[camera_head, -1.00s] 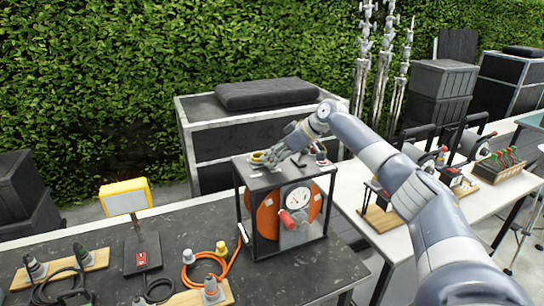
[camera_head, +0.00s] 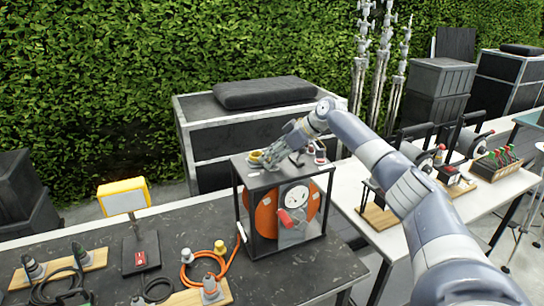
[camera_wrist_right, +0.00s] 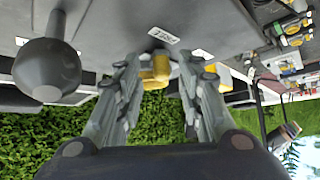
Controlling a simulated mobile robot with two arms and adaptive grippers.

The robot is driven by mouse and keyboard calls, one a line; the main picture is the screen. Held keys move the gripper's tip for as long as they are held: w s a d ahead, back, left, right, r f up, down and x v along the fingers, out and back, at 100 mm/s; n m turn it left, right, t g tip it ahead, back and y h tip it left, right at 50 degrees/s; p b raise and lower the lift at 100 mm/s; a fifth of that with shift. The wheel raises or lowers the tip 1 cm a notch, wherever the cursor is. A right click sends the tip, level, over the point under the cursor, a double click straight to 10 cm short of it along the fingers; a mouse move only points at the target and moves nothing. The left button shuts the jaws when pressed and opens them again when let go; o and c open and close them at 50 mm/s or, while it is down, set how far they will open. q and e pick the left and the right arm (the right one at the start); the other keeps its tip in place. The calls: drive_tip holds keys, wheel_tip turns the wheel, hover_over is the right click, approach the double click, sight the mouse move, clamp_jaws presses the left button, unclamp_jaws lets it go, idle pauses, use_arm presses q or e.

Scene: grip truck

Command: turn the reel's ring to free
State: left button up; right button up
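The cable reel (camera_head: 265,215) is an orange drum in a dark open frame, with a pale round plate and a red handle on its front. The yellow ring (camera_head: 256,157) sits on the frame's top. My right gripper (camera_head: 270,158) is low over the top, right beside the ring. In the right wrist view, yellow ring parts (camera_wrist_right: 155,72) show between the two spread fingers (camera_wrist_right: 160,65). Contact with the fingers is unclear. A small white label (camera_wrist_right: 163,35) lies beyond the ring; its word is hard to read. My left gripper is not in view.
A dark ball-topped knob (camera_wrist_right: 47,70) stands beside my right gripper on the frame top. A yellow lamp (camera_head: 124,197) and orange cable (camera_head: 225,265) are left of the reel on the dark table (camera_head: 330,265). A white table (camera_head: 355,185) is to the right.

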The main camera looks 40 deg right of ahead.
drive_tip(key=shift+r, duration=0.1)
drive_tip(key=v, duration=1.2)
